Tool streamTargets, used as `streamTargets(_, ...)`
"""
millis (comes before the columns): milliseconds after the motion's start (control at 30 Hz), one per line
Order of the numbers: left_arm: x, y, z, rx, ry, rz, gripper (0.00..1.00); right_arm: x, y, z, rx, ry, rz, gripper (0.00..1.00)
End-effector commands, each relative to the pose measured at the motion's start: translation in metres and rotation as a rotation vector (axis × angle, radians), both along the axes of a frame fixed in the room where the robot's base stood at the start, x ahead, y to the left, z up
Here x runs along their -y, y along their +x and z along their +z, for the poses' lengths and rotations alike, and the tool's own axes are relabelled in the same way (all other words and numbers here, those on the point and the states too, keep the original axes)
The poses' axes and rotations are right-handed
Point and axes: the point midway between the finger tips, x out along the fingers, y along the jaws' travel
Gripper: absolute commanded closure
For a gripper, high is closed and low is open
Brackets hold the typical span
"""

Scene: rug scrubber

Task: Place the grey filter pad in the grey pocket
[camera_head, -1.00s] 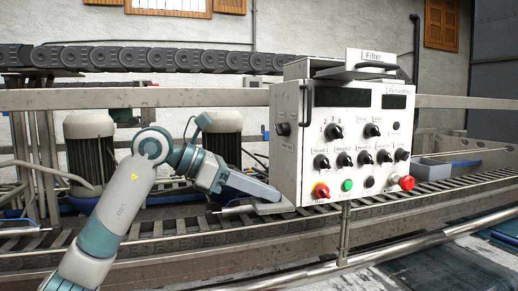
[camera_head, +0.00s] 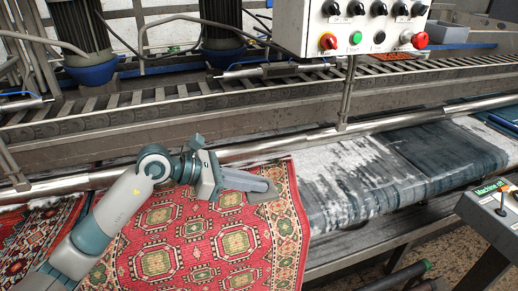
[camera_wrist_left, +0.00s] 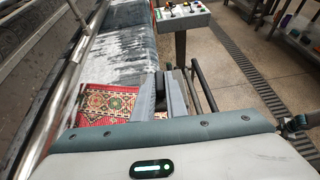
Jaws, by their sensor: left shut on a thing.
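My left gripper (camera_head: 264,189) is shut at the end of my arm, over the red patterned rug in the head view. A small flat grey piece (camera_head: 268,196) shows at its fingertips and looks like the grey filter pad, partly hidden by the fingers. In the left wrist view, the left gripper (camera_wrist_left: 168,92) shows its fingers close together, with the rug below and to the left. I cannot make out the grey pocket in either view.
A white control box (camera_head: 310,28) hangs at the top. A metal rail (camera_head: 250,150) runs behind the gripper. A lever console (camera_head: 495,212) stands at the right.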

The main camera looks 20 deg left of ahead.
Motion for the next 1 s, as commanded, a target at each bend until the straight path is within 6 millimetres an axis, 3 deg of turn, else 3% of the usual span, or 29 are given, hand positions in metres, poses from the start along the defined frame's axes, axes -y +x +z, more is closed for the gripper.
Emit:
streamTargets(33, -0.001, -0.009, -0.018, -0.008, 0.000, 0.002, 1.00, 0.000, 0.000, -0.003, 0.000, 0.000, 0.000, 0.69)
streamTargets(200, -0.003, -0.036, -0.061, -0.008, 0.001, 0.010, 1.00, 0.000, 0.000, -0.008, 0.000, 0.000, 0.000, 0.69)
streamTargets(500, -0.008, -0.085, -0.119, -0.005, 0.000, 0.019, 1.00, -0.001, 0.000, -0.016, 0.000, 0.001, -0.001, 0.69)
streamTargets(700, -0.009, -0.104, -0.136, -0.002, 0.000, 0.022, 1.00, -0.004, 0.000, -0.019, 0.000, 0.004, -0.002, 0.69)
streamTargets(1000, -0.009, -0.107, -0.138, 0.000, -0.001, 0.022, 1.00, -0.006, -0.001, -0.019, 0.000, 0.006, -0.002, 0.69)
